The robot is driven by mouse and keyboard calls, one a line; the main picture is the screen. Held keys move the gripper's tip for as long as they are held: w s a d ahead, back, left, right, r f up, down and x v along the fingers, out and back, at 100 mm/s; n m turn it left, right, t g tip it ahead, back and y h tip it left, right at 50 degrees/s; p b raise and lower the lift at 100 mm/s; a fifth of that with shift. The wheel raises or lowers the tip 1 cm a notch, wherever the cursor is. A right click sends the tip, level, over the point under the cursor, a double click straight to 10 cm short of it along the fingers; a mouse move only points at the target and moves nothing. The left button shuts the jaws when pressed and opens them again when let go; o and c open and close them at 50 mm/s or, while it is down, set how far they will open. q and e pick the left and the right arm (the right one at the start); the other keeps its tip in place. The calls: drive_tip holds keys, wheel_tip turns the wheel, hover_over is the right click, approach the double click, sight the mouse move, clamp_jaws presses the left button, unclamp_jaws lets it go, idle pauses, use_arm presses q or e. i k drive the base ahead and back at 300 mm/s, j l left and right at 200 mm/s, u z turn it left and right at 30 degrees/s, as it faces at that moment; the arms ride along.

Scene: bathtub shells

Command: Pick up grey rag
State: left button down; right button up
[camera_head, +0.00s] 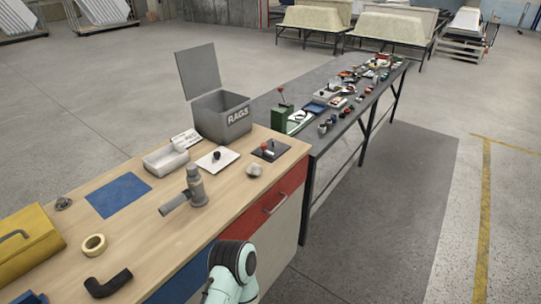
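A small pale grey crumpled lump (254,170) lies on the wooden workbench top (150,225), near its right edge. It may be the grey rag, but it is too small to be sure. A grey box marked RAGS (225,118) stands at the back of the bench with its lid raised. Its inside is mostly hidden, and I see no rag in it.
A grey pipe fitting (197,188), blue mat (118,195), white tray (166,160), tape roll (93,245), black elbow (108,283) and yellow toolbox (28,247) occupy the bench. A long dark table (318,80) with many small items adjoins it. The floor on the right is clear.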

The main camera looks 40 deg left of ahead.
sight(255, 170)
drive_tip(key=i+j+z, duration=0.15)
drive_tip(key=i, duration=1.5)
drive_tip(key=i+l+u, duration=0.1)
drive_tip(key=i+u, duration=0.25)
drive_tip(key=i, duration=0.15)
drive_tip(key=i+l+u, duration=0.3)
drive_tip(key=i, duration=0.15)
drive_tip(key=u, duration=1.8)
